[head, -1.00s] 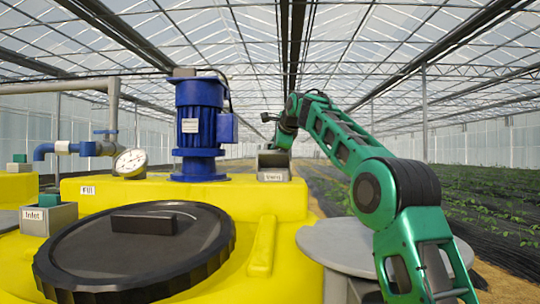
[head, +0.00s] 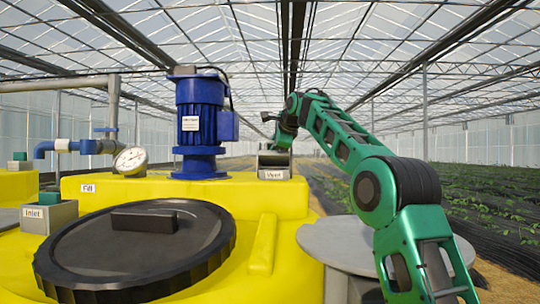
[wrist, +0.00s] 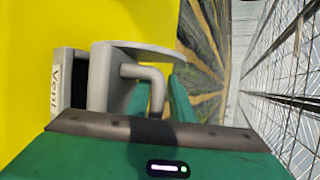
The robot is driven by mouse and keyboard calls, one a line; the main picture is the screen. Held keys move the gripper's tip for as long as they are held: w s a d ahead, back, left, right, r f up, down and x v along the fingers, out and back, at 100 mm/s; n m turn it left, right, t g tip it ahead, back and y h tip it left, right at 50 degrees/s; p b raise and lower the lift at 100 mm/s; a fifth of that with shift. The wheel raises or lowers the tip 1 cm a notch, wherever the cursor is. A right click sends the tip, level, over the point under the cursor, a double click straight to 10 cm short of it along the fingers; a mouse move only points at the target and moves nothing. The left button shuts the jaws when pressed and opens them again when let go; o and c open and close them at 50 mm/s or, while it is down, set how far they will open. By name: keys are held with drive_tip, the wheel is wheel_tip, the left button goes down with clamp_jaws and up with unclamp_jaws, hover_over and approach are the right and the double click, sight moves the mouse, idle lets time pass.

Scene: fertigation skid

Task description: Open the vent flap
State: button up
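The vent (head: 274,173) is a small grey box with a "Vent" label at the right end of the yellow tank top, behind the lid. In the wrist view the flap (wrist: 103,78) stands tilted away from the box, with a dark gap beside the label. A bent grey handle (wrist: 150,76) sticks out of the flap. My gripper (wrist: 163,92) has its green fingers on both sides of the handle and looks shut on it. In the head view the fingertips are hidden behind the vent and my wrist.
A blue motor (head: 200,125) stands left of the vent on the yellow tank (head: 230,198). A large black lid (head: 80,250), a pressure gauge (head: 131,160) and an "Inlet" box (head: 48,217) are further left. Planted rows lie to the right.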

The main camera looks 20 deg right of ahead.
drive_tip(key=v, duration=0.3)
drive_tip(key=shift+w+r, duration=0.1)
drive_tip(key=shift+r, duration=0.05)
drive_tip(key=shift+v, duration=2.8)
drive_tip(key=v, duration=0.6)
drive_tip(key=shift+w+r, duration=0.15)
drive_tip(key=shift+r, duration=0.15)
drive_tip(key=v, duration=1)
drive_tip(key=shift+r, duration=0.2)
drive_tip(key=shift+s+a, duration=0.1)
drive_tip(key=shift+s, duration=0.1)
